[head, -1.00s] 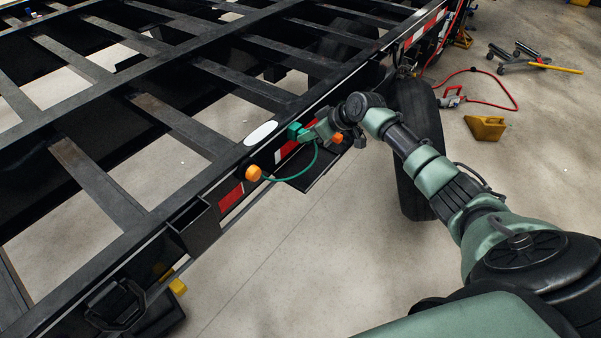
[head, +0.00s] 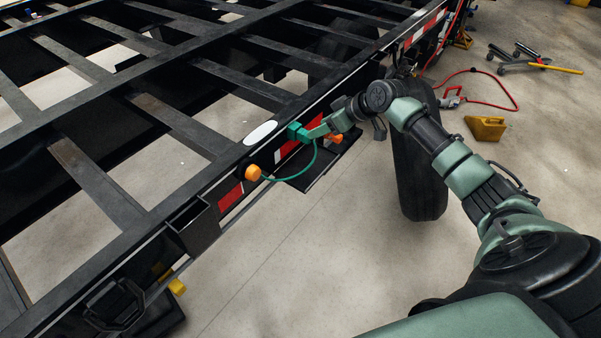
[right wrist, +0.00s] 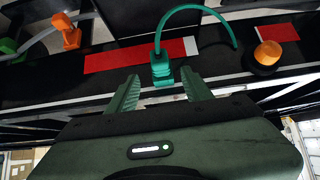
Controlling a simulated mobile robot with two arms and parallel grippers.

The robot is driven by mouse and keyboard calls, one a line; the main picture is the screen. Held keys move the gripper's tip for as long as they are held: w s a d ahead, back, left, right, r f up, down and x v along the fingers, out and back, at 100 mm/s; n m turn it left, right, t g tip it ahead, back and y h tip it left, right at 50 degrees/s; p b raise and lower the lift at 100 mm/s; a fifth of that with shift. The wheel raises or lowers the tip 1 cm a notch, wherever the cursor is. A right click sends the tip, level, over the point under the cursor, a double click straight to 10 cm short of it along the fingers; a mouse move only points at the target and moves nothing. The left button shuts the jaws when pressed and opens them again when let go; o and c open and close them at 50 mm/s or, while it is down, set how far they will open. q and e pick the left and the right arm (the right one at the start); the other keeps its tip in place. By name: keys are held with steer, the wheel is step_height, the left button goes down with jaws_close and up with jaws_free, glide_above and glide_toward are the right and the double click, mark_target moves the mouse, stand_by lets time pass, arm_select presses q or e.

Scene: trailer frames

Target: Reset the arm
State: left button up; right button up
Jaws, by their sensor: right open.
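My right arm reaches in from the right, and its gripper (head: 312,131) is at the trailer's side rail (head: 190,213). In the right wrist view the gripper (right wrist: 160,88) is open, its two green fingers apart on either side of a green connector (right wrist: 162,72). The fingers appear clear of the connector, with nothing held. The connector (head: 297,132) sits on the rail, and a green cable (head: 309,165) loops from it to an orange side lamp (head: 253,173). My left gripper is not in view.
A black tire (head: 418,170) stands behind my forearm. A yellow wheel chock (head: 485,127) and a red hose (head: 511,98) lie on the floor. Open floor lies in front of the rail.

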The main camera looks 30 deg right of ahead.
steer(key=s+a+f+n+g, duration=0.2)
steer(key=s+a+f+g, duration=0.1)
steer(key=s+a+f, duration=1.3)
steer(key=s+a+r+m+g+h, duration=0.1)
steer(key=s+a+r+m+h, duration=0.15)
steer(key=s, duration=0.75)
steer(key=s+a+r+m+g+h, duration=0.1)
steer(key=s+a+m, duration=0.15)
steer(key=s, duration=0.75)
step_height(320, 180, down, 26)
steer(key=s+g, duration=0.1)
steer(key=s, duration=0.1)
steer(key=s+d+f+n+g, duration=0.1)
steer(key=s+d+f, duration=0.1)
steer(key=s+f, duration=1.4)
steer(key=shift+s+d+f, duration=0.2)
steer(key=shift+s, duration=0.25)
